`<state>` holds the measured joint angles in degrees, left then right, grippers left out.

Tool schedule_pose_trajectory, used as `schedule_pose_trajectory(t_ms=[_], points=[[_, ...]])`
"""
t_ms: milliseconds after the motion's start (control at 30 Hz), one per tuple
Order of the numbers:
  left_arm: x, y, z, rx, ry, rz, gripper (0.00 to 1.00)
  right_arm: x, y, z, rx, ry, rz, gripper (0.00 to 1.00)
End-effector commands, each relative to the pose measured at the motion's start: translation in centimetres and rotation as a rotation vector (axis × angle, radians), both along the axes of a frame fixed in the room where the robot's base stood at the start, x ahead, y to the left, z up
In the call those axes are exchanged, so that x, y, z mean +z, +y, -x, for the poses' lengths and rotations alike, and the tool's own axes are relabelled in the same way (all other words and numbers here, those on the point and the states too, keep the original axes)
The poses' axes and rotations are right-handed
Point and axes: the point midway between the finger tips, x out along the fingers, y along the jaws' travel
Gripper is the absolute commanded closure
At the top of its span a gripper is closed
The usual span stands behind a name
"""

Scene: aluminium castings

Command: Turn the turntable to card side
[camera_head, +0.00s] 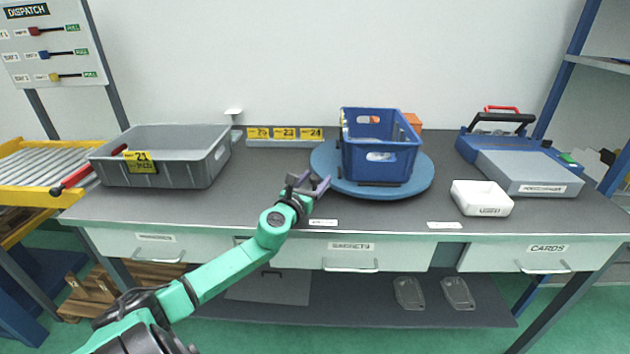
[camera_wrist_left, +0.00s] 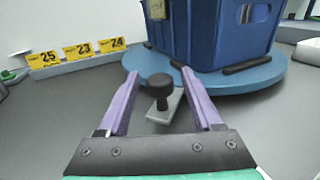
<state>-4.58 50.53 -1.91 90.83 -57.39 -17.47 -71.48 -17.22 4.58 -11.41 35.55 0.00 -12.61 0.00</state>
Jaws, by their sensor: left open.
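The turntable (camera_head: 423,184) is a round blue disc on the grey workbench, and a blue crate (camera_head: 378,160) stands on it. In the left wrist view the turntable (camera_wrist_left: 265,76) fills the upper right, with the crate (camera_wrist_left: 215,30) on top. A black knob (camera_wrist_left: 160,84) on a small pale plate stands at the turntable's near edge. My left gripper (camera_head: 308,184) is at the left front of the turntable. In the wrist view its two purple fingers (camera_wrist_left: 160,90) are open, one on each side of the knob and seemingly apart from it. My right gripper is not in view.
A grey bin (camera_head: 205,172) with a yellow 21 tag stands at the left. Several yellow number tags (camera_head: 285,134) stand at the back. A white box (camera_head: 482,198) and a grey-blue machine (camera_head: 525,172) are at the right. An orange item (camera_head: 413,120) shows behind the crate.

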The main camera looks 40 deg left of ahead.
Motion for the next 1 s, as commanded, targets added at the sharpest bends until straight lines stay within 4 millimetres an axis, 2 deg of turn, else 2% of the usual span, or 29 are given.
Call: schedule_pose_trajectory(t_ms=[133,267,300,1000], points=[[-0.03,-0.03,0.02,0.0,0.001,0.0,0.34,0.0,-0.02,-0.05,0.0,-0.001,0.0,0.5],[-0.03,-0.03,0.03,0.0,0.0,0.0,0.83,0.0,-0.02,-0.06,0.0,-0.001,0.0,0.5],[-0.03,-0.03,0.04,0.0,0.0,0.001,0.99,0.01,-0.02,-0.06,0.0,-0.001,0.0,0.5],[-0.06,-0.05,0.06,-0.001,0.001,0.001,1.0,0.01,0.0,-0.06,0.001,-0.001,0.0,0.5]])
